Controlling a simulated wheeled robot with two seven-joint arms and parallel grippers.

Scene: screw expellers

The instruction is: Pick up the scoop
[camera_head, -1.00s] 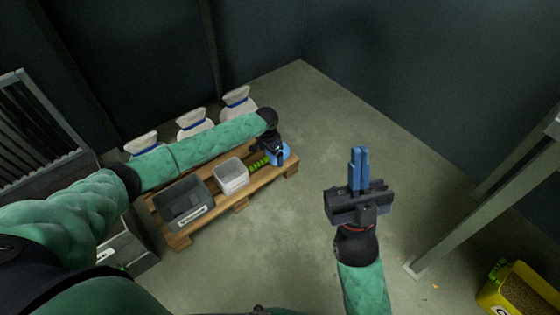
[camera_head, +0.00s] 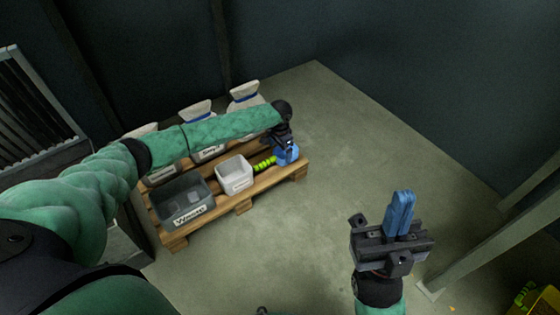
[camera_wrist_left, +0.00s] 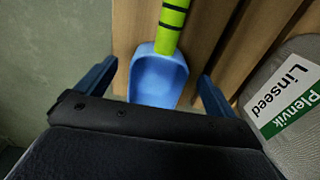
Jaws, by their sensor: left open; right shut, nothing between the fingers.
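The scoop has a blue bowl and a green handle with dark bands. It lies on the wooden pallet, with its handle (camera_head: 265,164) showing beside a white bin in the head view. In the left wrist view the scoop's blue bowl (camera_wrist_left: 157,78) lies between the fingers of my left gripper (camera_wrist_left: 158,82), which is open. In the head view my left gripper (camera_head: 287,152) is over the bowl end and partly hides it. I cannot tell whether the fingers touch the scoop. My right gripper (camera_head: 402,208) is shut and empty, held over the floor at the right.
The pallet (camera_head: 240,205) also holds a grey labelled bin (camera_head: 183,203), the white bin (camera_head: 235,176) and several sacks (camera_head: 245,95). A sack labelled Linseed (camera_wrist_left: 285,90) is close to my left gripper. A metal post (camera_head: 490,240) stands at right. The middle floor is clear.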

